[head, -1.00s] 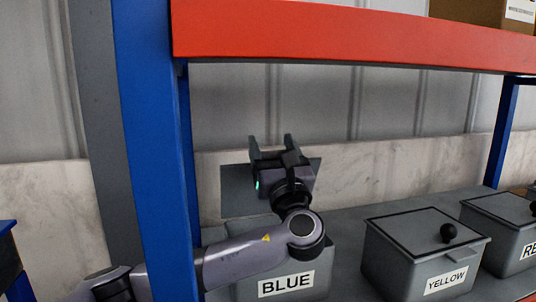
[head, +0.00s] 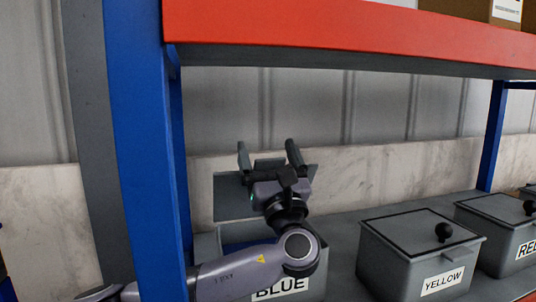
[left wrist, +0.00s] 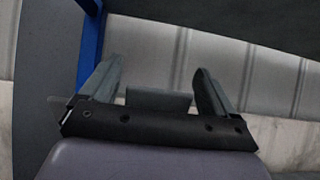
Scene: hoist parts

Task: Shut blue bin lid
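The blue bin (head: 315,284), a grey box with a BLUE label, stands at the left of the shelf in the head view. Its grey lid (head: 228,200) is raised, standing up at the back, and the bin is open. My left gripper (head: 268,150) is in front of the raised lid and above the bin, fingers pointing up and spread apart with nothing between them. My left arm hides part of the bin and label. In the left wrist view the gripper's two fingers (left wrist: 150,80) are also apart and empty. My right gripper is not in view.
A closed bin labelled YELLOW (head: 420,262) with a black knob stands to the right, and a closed red-labelled bin (head: 500,228) beyond it. A blue post (head: 145,170) rises left of the arm. An orange beam (head: 350,35) crosses above the gripper.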

